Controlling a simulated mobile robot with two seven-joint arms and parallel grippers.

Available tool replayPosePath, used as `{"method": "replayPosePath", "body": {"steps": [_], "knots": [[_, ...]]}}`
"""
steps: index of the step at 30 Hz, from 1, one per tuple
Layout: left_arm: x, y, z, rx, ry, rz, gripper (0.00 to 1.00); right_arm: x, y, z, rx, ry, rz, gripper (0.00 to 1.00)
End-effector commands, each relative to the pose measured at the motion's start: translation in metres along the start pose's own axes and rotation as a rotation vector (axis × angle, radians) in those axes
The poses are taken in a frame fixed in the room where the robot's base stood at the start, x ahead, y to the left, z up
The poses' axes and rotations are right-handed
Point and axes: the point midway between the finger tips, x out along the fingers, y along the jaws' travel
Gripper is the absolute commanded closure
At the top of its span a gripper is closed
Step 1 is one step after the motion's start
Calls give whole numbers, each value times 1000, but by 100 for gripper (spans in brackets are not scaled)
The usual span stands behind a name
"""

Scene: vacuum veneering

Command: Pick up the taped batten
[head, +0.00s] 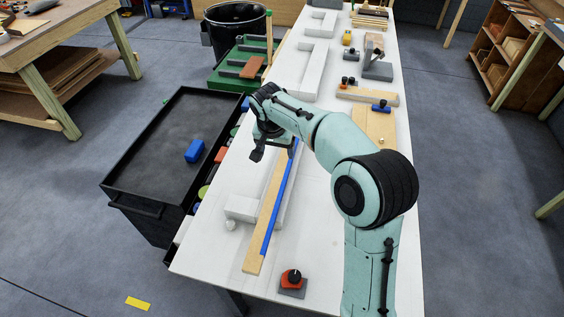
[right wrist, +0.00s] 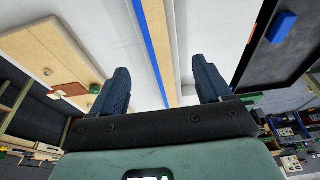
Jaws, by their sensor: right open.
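The taped batten (head: 266,212) is a long light-wood strip with a blue tape line along one side. In the right wrist view the batten (right wrist: 165,35) runs between the two open fingers (right wrist: 162,78), with visible gaps on both sides. I cannot tell how high the fingers are above it. The batten's far end is hidden behind my right arm in the head view. My left gripper is not in view.
A red-orange piece with a black knob (head: 292,281) stands near the front edge. A black cart (head: 150,140) with a blue block (head: 194,151) stands left of the table (head: 210,250). Wooden boards (head: 372,125) lie right of my arm.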

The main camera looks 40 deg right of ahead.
Motion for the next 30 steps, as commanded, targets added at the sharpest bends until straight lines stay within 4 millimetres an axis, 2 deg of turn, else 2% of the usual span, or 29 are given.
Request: {"method": "replayPosePath", "body": {"steps": [12,20,27,30], "knots": [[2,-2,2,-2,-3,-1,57,69,2,1,-1,-3,5,22],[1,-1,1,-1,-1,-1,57,88,2,0,1,-2,3,22],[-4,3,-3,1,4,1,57,123,6,0,1,-2,3,22],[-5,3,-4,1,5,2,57,131,6,0,0,-1,1,22]]}}
